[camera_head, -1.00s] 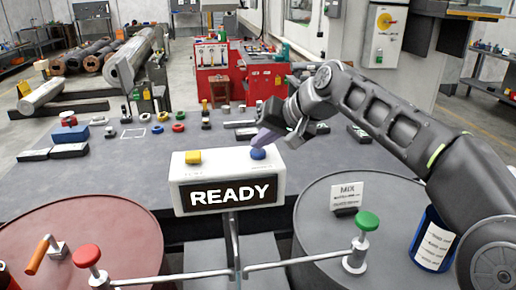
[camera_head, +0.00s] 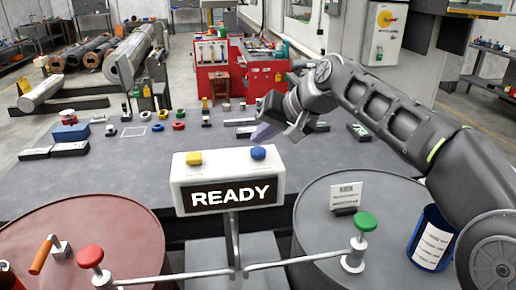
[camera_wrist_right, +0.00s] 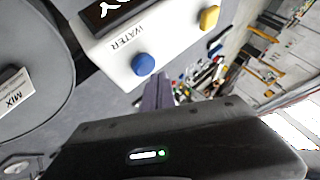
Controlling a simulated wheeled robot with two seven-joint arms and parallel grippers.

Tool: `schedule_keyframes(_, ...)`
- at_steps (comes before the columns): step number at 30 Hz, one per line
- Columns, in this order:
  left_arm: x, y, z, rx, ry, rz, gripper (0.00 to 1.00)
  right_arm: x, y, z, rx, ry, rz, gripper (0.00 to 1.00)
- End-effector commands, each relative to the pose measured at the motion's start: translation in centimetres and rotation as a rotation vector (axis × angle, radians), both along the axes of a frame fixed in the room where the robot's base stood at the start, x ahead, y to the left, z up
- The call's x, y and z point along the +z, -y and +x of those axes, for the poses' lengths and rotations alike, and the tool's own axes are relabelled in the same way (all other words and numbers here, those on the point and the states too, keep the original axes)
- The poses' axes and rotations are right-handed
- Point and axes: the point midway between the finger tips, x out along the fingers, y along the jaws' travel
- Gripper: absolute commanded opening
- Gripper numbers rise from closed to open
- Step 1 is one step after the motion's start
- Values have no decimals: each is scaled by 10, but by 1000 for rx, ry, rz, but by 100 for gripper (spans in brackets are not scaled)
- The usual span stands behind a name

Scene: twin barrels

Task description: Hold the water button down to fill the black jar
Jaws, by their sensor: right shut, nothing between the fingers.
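The blue button (camera_head: 258,152) sits on the right of the top of a white box (camera_head: 180,190) whose dark display reads READY. In the right wrist view the blue button (camera_wrist_right: 144,64) stands beside the word WATER. My right gripper (camera_head: 262,134) is shut and empty, its purple fingers close above and behind the blue button; I cannot tell if they touch it. In the right wrist view the fingers (camera_wrist_right: 158,92) lie just beside the button. I cannot make out the black jar. My left gripper is not in view.
A yellow button (camera_head: 194,158) is on the same box. A red barrel (camera_head: 120,240) and a grey barrel (camera_head: 315,230) stand below, with a red knob (camera_head: 89,256) and a green knob (camera_head: 365,221). A blue container (camera_head: 432,240) stands at right. Small parts sit on the dark table (camera_head: 100,170).

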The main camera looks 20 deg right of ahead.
Motion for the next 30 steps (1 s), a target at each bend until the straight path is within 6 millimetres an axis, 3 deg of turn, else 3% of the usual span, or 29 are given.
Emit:
schedule_keyframes(5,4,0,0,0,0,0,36,4,0,0,-1,1,0,0)
schedule_keyframes(19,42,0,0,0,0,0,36,48,0,0,-1,1,0,0)
schedule_keyframes(30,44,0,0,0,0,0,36,50,0,0,-1,1,0,0)
